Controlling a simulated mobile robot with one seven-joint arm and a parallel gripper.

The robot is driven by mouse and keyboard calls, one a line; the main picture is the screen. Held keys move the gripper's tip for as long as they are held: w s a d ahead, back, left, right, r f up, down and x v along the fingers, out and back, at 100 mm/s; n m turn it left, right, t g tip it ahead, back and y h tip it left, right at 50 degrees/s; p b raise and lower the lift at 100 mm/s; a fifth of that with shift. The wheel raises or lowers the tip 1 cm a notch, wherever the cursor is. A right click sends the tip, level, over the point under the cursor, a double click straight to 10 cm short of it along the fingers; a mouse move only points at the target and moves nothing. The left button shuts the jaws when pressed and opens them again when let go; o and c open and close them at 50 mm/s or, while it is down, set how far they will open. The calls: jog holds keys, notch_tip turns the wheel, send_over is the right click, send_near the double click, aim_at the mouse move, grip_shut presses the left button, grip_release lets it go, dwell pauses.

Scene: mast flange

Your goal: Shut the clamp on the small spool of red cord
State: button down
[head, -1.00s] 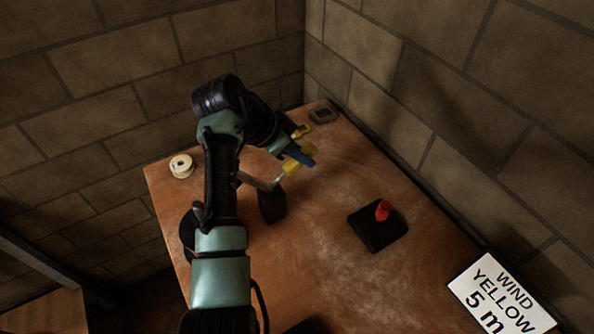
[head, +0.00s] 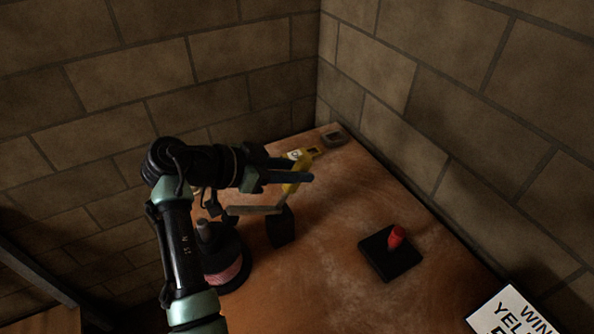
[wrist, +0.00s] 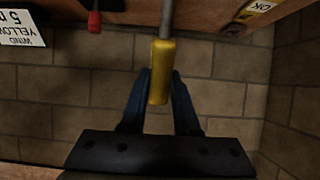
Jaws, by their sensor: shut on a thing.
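My gripper (head: 302,177) is shut on the yellow handle (wrist: 159,75) of the clamp. In the wrist view the handle lies between my two blue fingers, with a grey rod running out of it. In the head view the handle (head: 292,187) is partly hidden by the fingers. Below it stand the clamp's dark block (head: 281,228) and a pale bar (head: 252,210) reaching left. A dark spool wound with pinkish-red cord (head: 224,273) stands at the left, partly hidden by my arm. I cannot tell whether the bar touches it.
A black plate with a red knob (head: 396,236) sits on the right of the brown table (head: 335,215). Brick walls (head: 430,120) close in behind and right. A sign (head: 512,314) stands front right.

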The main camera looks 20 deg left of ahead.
jog(key=c, duration=0.6)
grip_release()
jog(key=shift+c, duration=0.2)
jog(key=b+v, duration=0.1)
jog(key=v, duration=1.2)
